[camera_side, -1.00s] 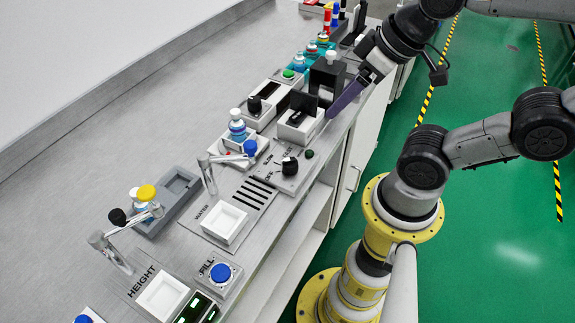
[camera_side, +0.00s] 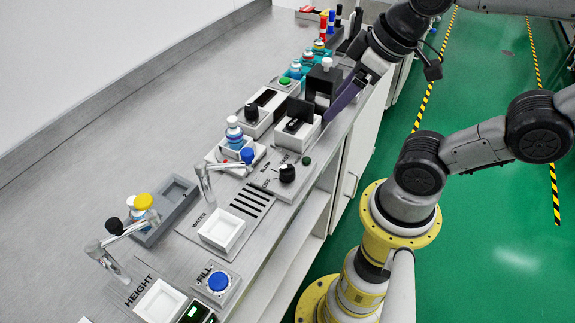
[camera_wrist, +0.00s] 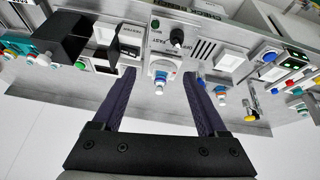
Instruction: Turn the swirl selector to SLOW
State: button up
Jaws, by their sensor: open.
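The swirl selector is a black knob (camera_side: 287,173) on a light panel with small printed labels, on the bench's front side. It also shows at the top middle of the wrist view (camera_wrist: 177,38), with OFF and FAST lettering near it. The knob's pointer is too small to read for certain. My gripper (camera_side: 338,103) is behind and to the right of the knob in the side view, clear of it. In the wrist view, my gripper's two purple fingers (camera_wrist: 158,78) are spread wide with nothing held between them. The knob lies beyond the fingertips.
A white block with a black upright plate (camera_side: 299,108) and a dark box (camera_side: 324,80) stand close to my gripper. The bench's left side is clear.

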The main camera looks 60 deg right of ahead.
jog(key=w+a+n+g, duration=0.2)
jog(key=w+n+g, duration=0.1)
jog(key=w, duration=0.2)
jog(key=n+g, duration=0.2)
send_near(287, 167)
jog(key=shift+h, duration=0.3)
notch_tip(287, 167, down, 10)
jog(key=shift+w+r, duration=0.1)
jog(key=shift+w, duration=0.05)
grip_shut()
